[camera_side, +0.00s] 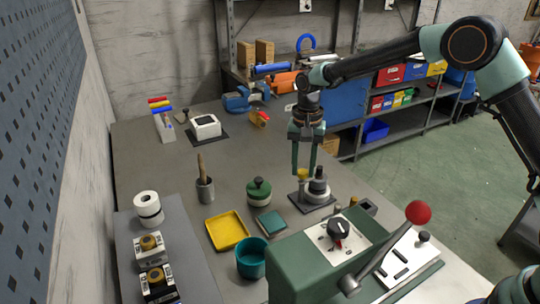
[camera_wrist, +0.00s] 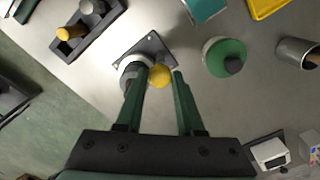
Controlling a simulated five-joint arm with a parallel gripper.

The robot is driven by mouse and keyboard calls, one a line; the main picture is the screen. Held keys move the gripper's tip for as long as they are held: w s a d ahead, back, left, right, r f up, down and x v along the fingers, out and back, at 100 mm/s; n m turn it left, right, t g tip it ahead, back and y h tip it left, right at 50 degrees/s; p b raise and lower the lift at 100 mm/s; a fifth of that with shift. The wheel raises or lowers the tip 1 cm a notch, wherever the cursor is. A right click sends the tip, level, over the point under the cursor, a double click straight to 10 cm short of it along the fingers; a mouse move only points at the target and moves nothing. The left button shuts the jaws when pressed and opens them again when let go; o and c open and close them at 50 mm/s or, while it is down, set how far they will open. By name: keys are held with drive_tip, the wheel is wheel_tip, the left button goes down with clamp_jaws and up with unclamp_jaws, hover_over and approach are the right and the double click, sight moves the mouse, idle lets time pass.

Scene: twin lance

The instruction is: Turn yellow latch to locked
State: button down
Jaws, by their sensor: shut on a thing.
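The yellow latch shows as a round yellow knob (camera_wrist: 159,76) beside a grey and dark cylindrical post on a square dark base plate (camera_wrist: 152,43). In the side view the yellow knob (camera_side: 302,174) stands just left of the dark post (camera_side: 319,187), on the grey bench. My gripper (camera_side: 304,171) points straight down at it, with its two green fingers at the knob. In the wrist view the gripper (camera_wrist: 159,71) has one finger on each side of the knob and is shut on it. The left finger hides part of the post. Locked or unlocked markings cannot be made out.
A green round-lidded pot (camera_side: 259,190) and a teal block (camera_side: 270,222) stand left of the latch. A yellow tray (camera_side: 227,230) lies further left. A green machine with a red-balled lever (camera_side: 418,212) stands in front. Bare bench lies behind the pot.

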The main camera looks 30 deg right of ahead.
sight(303, 171)
drive_tip(key=shift+w+r+m, duration=0.1)
drive_tip(key=shift+m, duration=0.3)
drive_tip(key=c, duration=0.5)
unclamp_jaws()
wheel_tip(303, 171, up, 12)
idle(0.3)
